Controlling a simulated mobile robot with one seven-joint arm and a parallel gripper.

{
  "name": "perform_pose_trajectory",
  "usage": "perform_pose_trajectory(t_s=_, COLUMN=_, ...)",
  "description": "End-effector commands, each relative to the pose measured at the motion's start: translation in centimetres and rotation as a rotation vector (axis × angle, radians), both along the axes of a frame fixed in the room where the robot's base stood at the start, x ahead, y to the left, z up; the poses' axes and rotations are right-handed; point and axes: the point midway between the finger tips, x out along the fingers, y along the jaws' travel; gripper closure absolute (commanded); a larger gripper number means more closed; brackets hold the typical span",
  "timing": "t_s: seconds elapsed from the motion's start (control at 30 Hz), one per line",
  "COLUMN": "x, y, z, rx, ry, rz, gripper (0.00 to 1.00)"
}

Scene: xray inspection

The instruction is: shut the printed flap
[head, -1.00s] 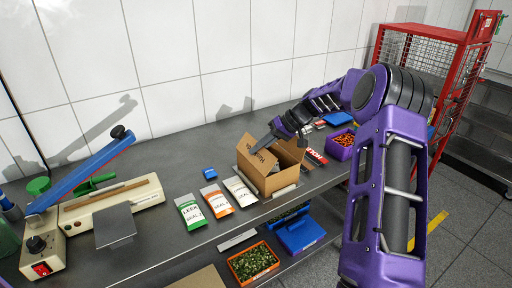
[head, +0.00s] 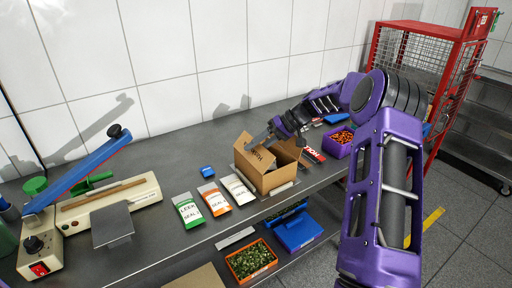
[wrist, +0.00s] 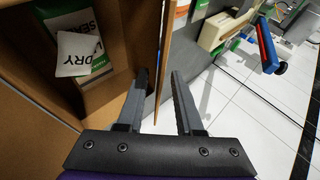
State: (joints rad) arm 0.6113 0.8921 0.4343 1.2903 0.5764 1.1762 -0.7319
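The open cardboard box (head: 272,181) stands on the steel bench in the head view. A green and white packet (wrist: 95,50) lies inside the box, to the left of the fingers.
White (head: 238,190), orange (head: 215,199) and green (head: 189,210) packets lie left of the box. A small blue block (head: 207,172) lies behind them. The sealer with a blue lever (head: 85,170) stands further left. A purple bin (head: 338,146) stands to the right.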

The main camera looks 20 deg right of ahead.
Motion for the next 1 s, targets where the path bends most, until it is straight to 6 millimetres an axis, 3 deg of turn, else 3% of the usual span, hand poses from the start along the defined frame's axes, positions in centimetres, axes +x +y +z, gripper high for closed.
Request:
perform_pose_trajectory(t_s=0.37, x=-0.2, y=-1.1, z=0.9, rx=-0.001, ry=-0.001, rz=-0.002, gripper=0.65)
perform_pose_trajectory(t_s=1.0, x=-2.4, y=-11.5, z=10.0, rx=-0.001, ry=-0.001, rz=-0.002, gripper=0.65)
